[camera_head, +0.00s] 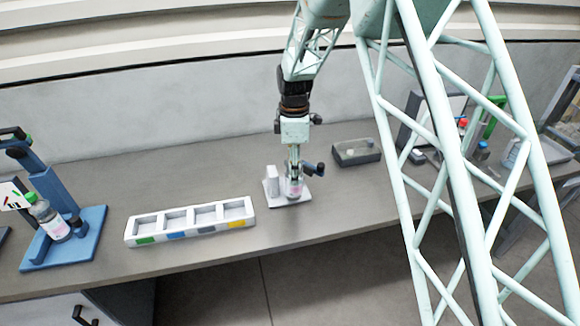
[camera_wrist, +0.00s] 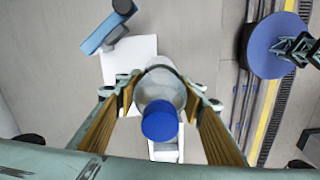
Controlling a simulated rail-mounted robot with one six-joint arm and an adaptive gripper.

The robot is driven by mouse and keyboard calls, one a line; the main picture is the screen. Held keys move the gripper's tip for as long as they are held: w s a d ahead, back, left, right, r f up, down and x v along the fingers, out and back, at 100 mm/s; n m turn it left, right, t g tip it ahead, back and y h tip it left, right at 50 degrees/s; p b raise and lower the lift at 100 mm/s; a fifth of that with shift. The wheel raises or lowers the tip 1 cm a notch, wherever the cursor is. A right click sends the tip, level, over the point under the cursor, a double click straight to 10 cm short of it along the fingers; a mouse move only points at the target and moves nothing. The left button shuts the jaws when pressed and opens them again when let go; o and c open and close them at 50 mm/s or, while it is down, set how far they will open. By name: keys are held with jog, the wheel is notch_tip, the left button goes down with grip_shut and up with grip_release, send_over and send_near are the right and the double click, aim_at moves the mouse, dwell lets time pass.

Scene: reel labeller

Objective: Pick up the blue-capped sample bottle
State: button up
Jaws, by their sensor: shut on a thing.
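The blue-capped sample bottle is clear in the wrist view, with its blue cap (camera_wrist: 161,121) facing the camera and its clear body (camera_wrist: 158,88) beyond it. My gripper (camera_wrist: 160,92) has one finger on each side of the body and is shut on it. In the head view my gripper (camera_head: 294,168) points down over the small white stand (camera_head: 285,201), with the bottle (camera_head: 293,188) below it. The cap is hidden there by the fingers. The bottle is at the stand's plate; I cannot tell whether it touches it.
A white tray (camera_head: 188,233) with several compartments and coloured tags lies left of the stand. A blue stand (camera_head: 88,222) with a green-capped bottle (camera_head: 52,222) is at far left. A dark grey box (camera_head: 357,152) is behind right. More equipment stands at the right, partly behind my arm's frame.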

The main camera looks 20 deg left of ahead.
jog(key=s+d, duration=0.4)
jog(key=s, duration=0.2)
jog(key=shift+s+d+r, duration=0.35)
jog(key=shift+d+r, duration=0.05)
jog(key=shift+r, duration=0.05)
dwell(0.5)
